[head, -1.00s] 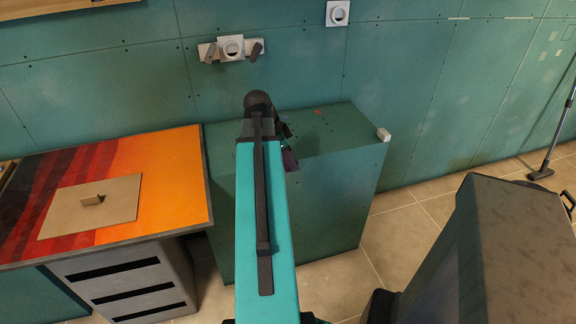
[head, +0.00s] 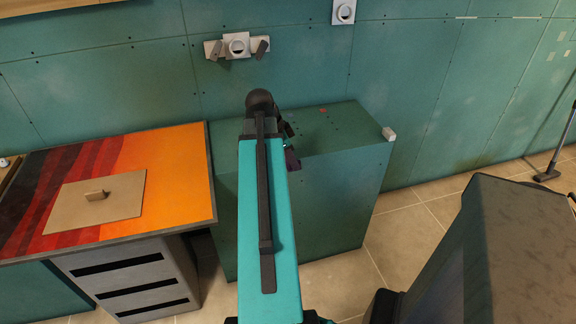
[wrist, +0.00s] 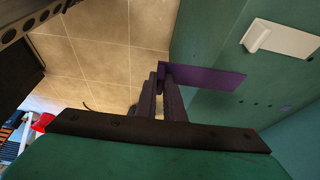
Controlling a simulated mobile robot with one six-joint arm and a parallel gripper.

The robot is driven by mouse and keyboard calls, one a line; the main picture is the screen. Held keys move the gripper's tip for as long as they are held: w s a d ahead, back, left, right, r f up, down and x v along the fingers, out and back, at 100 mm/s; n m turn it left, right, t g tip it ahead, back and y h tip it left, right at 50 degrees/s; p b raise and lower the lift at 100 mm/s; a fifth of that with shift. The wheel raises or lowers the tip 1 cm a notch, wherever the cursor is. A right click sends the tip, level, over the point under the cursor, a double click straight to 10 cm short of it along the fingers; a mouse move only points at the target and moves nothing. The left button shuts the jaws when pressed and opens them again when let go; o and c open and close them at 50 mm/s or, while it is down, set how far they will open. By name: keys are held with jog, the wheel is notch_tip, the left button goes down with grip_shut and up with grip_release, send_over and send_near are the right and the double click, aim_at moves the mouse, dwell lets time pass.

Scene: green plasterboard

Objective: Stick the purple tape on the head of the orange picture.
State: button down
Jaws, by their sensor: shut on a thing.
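The purple tape is a flat strip (wrist: 212,78) held at the tips of my gripper (wrist: 163,78), which is shut on it. It sticks out to the right of the fingers in the wrist view, in front of the green box.
A green box (head: 340,200) stands beneath and beyond my gripper, with a white block (head: 388,134) at its right corner. White wall fittings (head: 238,46) are above. Grey drawers (head: 130,285) stand under the picture. Tiled floor (head: 410,235) is open at the right.

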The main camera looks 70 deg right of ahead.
jog(key=w+a+r+n+t, duration=0.2)
jog(key=w+a+n, duration=0.4)
jog(key=w, duration=0.5)
jog(key=w+a+r+n+t+h, duration=0.1)
jog(key=w+a+n, duration=0.3)
jog(key=w+a, duration=0.45)
jog(key=w+a+r+n+t, duration=0.2)
jog(key=w+a+n, duration=0.3)
jog(key=w, duration=0.7)
jog(key=w+a+r+n+t+y, duration=0.1)
jog(key=w+a+n, duration=0.3)
jog(key=a, duration=0.7)
jog(key=w+a+r+n+t+y, duration=0.1)
jog(key=w+a+n, duration=0.3)
jog(key=a, duration=0.8)
jog(key=w+a+r+n+y, duration=0.1)
jog(key=w+a+r+n, duration=0.2)
jog(key=a, duration=0.9)
jog(key=shift+w+a+n+t+y, duration=0.2)
jog(key=shift+w+n+t+y, duration=0.2)
jog(key=shift+w+n, duration=0.95)
jog(key=shift+w+m, duration=0.25)
jog(key=shift+m, duration=0.1)
